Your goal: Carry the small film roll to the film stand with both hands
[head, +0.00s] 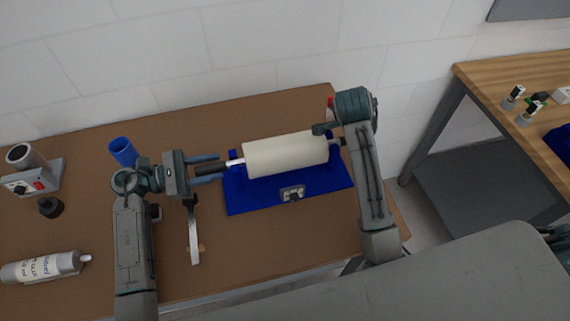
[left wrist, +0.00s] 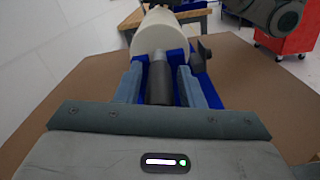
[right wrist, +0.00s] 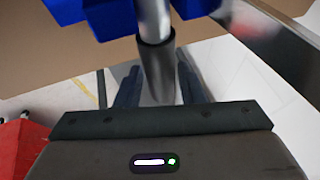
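The film roll (head: 285,155) is a cream cylinder lying across a blue stand (head: 240,200) on the brown table. A dark handle (head: 212,168) sticks out at its left end. My left gripper (head: 207,168) has its fingers on either side of this handle. In the left wrist view the handle (left wrist: 160,82) lies between the fingers with gaps beside it. My right gripper (right wrist: 160,90) is at the roll's right end, mostly hidden by its own arm in the head view. In the right wrist view its fingers straddle the other handle (right wrist: 157,70), apparently apart from it.
A blue cup (head: 123,152), a grey device (head: 33,178), a black knob (head: 50,207) and a bottle (head: 42,266) stand or lie on the left. A wooden bench (head: 500,70) with small bottles and a blue object (head: 560,140) is at right, across a gap.

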